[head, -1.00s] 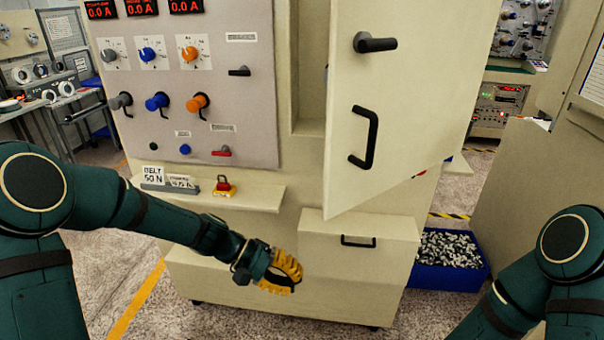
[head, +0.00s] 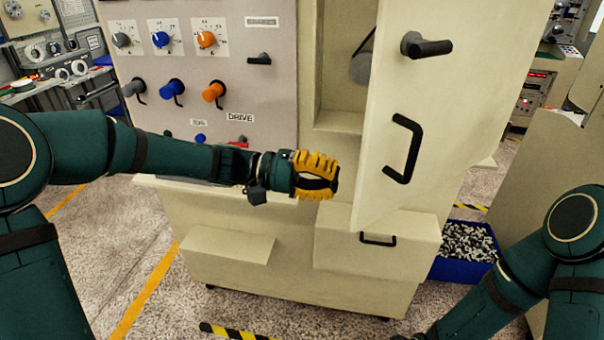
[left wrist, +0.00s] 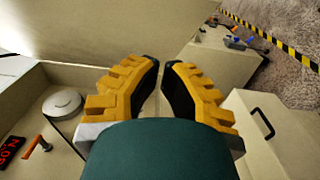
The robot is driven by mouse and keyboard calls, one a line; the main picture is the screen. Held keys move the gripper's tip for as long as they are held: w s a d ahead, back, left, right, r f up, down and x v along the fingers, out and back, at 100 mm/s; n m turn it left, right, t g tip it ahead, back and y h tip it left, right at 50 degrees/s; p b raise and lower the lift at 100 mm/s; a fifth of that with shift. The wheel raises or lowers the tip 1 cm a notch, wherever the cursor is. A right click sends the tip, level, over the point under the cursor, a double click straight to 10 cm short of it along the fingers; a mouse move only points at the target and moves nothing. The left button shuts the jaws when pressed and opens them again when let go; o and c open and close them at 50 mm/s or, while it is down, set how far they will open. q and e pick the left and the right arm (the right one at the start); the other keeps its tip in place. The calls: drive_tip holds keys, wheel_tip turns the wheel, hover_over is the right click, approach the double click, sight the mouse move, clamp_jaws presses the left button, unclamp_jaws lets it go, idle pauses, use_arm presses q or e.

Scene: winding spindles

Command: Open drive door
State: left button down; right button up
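The drive door (head: 395,190) is a tall cream panel in the head view, standing ajar on the cabinet's right half. It carries a black lever (head: 428,46) and a black pull handle (head: 405,148). Behind its left edge an open compartment shows a grey pulley (head: 361,68); the pulley also shows in the left wrist view (left wrist: 62,103). My left gripper (head: 334,180) is in front of the cabinet, left of the door's lower edge. Its yellow fingers (left wrist: 161,66) have their tips almost together, with nothing seen between them. My right gripper is out of view.
A control panel (head: 270,95) with knobs is at left. A lower box (head: 350,255) with a handle (head: 378,240) juts out below the door. A blue crate (head: 462,274) of metal parts stands on the floor at right. A shelf ledge runs behind my left arm.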

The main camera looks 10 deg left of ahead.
use_arm(q)
drive_tip(key=shift+s+d, duration=0.75)
drive_tip(key=shift+d, duration=0.35)
drive_tip(key=shift+s+d, duration=0.7)
drive_tip(key=shift+d, duration=0.35)
